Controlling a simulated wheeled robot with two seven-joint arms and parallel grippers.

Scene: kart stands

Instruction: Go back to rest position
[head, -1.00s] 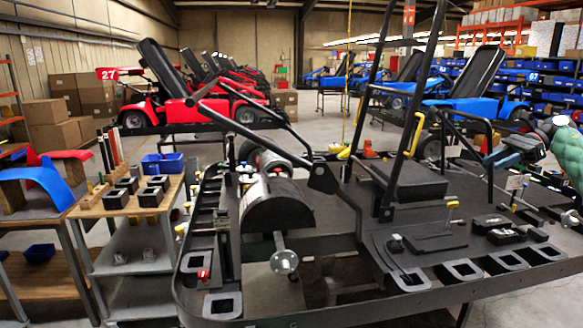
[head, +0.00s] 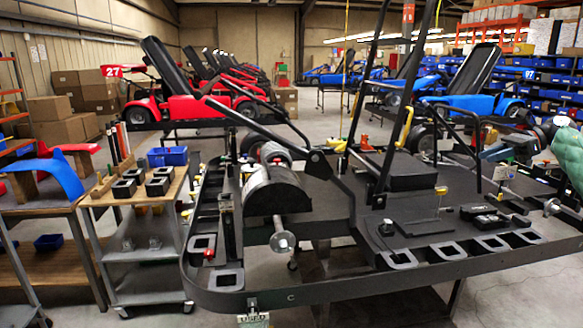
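My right arm comes in at the right edge, with a green sleeve, over the right end of the black kart frame. Its grey-teal gripper (head: 493,154) is beside a black upright bar of the frame. Its fingertips are small and partly hidden, so I cannot tell whether it is open or shut or holds anything. My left gripper is not in view. The black kart frame (head: 350,285) fills the middle, with a dark drum (head: 275,195), a round metal hub (head: 283,242) and several square black cups along its edge.
A grey cart (head: 150,262) with a wooden top and blue bin (head: 167,156) stands at the left. Beside it, a workbench (head: 45,205) holds blue and red curved parts. Red karts (head: 190,107) and blue karts (head: 470,100) stand behind. Bare floor shows at the lower right.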

